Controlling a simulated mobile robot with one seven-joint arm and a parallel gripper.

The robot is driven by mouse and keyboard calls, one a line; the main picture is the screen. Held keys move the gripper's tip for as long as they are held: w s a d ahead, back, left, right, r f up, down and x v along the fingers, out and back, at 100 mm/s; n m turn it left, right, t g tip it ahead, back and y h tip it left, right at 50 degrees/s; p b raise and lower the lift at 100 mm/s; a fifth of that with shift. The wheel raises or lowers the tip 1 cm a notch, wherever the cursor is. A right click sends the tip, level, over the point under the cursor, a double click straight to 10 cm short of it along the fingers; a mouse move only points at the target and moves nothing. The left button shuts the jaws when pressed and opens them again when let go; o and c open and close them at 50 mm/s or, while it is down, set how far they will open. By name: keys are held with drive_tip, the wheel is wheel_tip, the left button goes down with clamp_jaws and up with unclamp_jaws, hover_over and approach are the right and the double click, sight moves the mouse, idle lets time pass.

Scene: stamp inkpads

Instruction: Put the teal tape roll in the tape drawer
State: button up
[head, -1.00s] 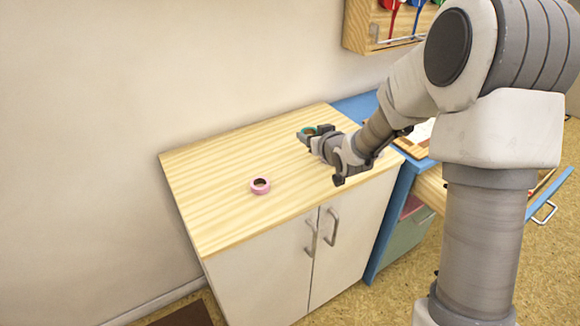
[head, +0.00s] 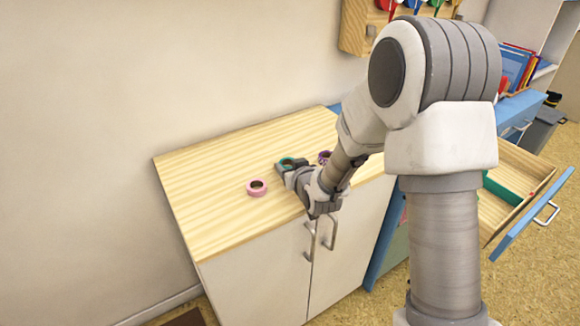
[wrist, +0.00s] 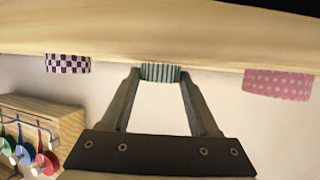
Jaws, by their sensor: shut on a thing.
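The teal tape roll (head: 287,161), striped with white in the wrist view (wrist: 160,72), is between the fingertips of my gripper (head: 289,164). The gripper is shut on it, over the light wood cabinet top (head: 225,150). I cannot tell whether the roll touches the wood. An open wooden drawer (head: 483,212) with a blue front (head: 530,215) and metal handle is at the right. I see no label naming it as the tape drawer. My arm hides part of it.
A pink dotted roll (head: 257,188) sits left of my gripper on the cabinet top. A purple checkered roll (head: 324,156) sits to its right, partly behind my arm. A green strip (head: 503,189) is in the open drawer. A wooden rack (head: 354,28) hangs on the wall.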

drive_tip(key=shift+f, duration=0.2)
drive_tip(key=o, duration=1.3)
drive_tip(key=shift+r, duration=0.2)
drive_tip(key=shift+s+r, duration=0.15)
drive_tip(key=shift+s, duration=0.05)
drive_tip(key=p+v, duration=0.2)
drive_tip(key=v, duration=0.9)
drive_tip(key=shift+s+d, duration=0.1)
drive_tip(key=shift+s, duration=0.2)
drive_tip(key=shift+d+r, duration=0.1)
